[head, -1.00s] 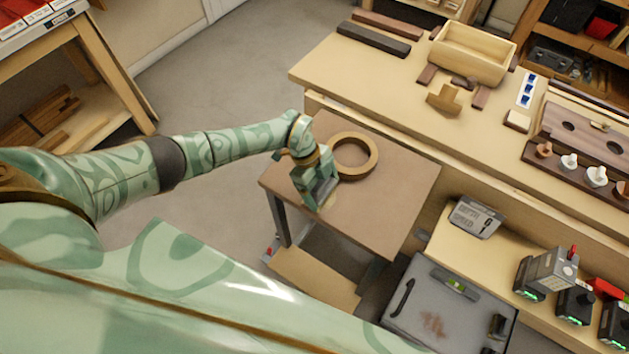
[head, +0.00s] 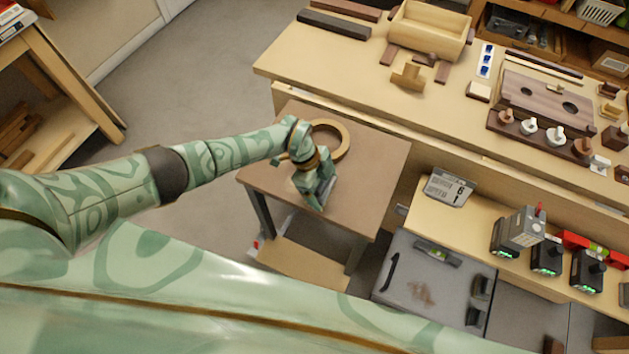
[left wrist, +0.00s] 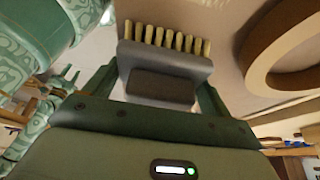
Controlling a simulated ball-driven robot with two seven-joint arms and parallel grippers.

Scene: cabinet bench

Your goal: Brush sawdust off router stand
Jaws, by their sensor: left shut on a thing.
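My left gripper (head: 318,200) is over the small brown-topped table (head: 375,165), near its front edge. In the left wrist view it is shut on a grey brush (left wrist: 165,65) with a row of pale bristles pointing away from the jaws. In the head view the gripper mostly hides the brush. I cannot tell whether the bristles touch the tabletop. A grey-topped stand (head: 455,290) at the lower right, apparently the router stand, bears a brown patch like sawdust (head: 420,292). The gripper is to the left of it. My right gripper is not in view.
A wooden ring (head: 343,150) lies on the brown table behind the gripper. The grey top carries a black handle (head: 391,272) and a dark bar with a green part (head: 437,253). A grey display (head: 448,187) and several chargers (head: 547,257) stand on the low shelf.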

